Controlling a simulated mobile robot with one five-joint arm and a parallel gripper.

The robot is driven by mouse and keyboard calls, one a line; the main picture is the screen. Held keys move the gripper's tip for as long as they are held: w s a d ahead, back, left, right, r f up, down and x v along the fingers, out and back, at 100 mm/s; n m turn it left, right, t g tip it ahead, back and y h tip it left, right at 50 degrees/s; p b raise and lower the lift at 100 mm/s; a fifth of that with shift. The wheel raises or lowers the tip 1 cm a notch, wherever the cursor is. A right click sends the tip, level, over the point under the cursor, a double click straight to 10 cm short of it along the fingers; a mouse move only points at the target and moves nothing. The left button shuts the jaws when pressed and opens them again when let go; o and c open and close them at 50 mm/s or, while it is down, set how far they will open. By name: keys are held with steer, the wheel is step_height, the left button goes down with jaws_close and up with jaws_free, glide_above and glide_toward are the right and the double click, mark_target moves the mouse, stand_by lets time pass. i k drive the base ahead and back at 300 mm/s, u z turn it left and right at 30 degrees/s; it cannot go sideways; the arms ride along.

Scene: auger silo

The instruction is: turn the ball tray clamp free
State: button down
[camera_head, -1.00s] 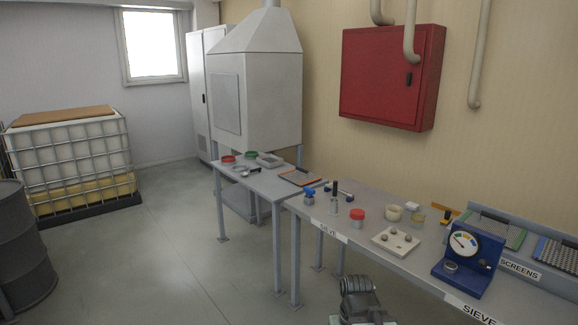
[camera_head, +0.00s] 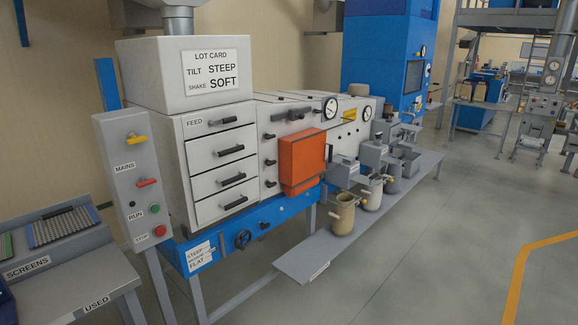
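A white sieving machine on a blue base stands in the middle of the head view. Its front has a stack of drawers (camera_head: 220,153) with black handles, the top one marked FEED. Right of them, small black levers (camera_head: 270,162) sit one above another on a white panel. An orange box (camera_head: 301,161) stands out from the machine beside them. I cannot tell which fitting is the ball tray clamp, as no label names it. My gripper is not in view.
A grey switch box (camera_head: 136,178) with MAINS, RUN and STOP stands left of the drawers. The grey screens bench (camera_head: 85,280) is at lower left. A low grey shelf (camera_head: 305,262) with several pots juts out in front. Open floor (camera_head: 430,240) lies to the right.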

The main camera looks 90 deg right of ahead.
mark_target(269, 163)
steer(key=z, duration=3.3)
steer(key=k, duration=1.35)
steer(key=z, duration=0.5)
steer(key=i, duration=1.4)
steer(key=u, duration=1.05)
steer(key=i, duration=1.2)
steer(key=u, duration=0.9)
steer(key=k, duration=0.85)
steer(key=u, duration=0.1)
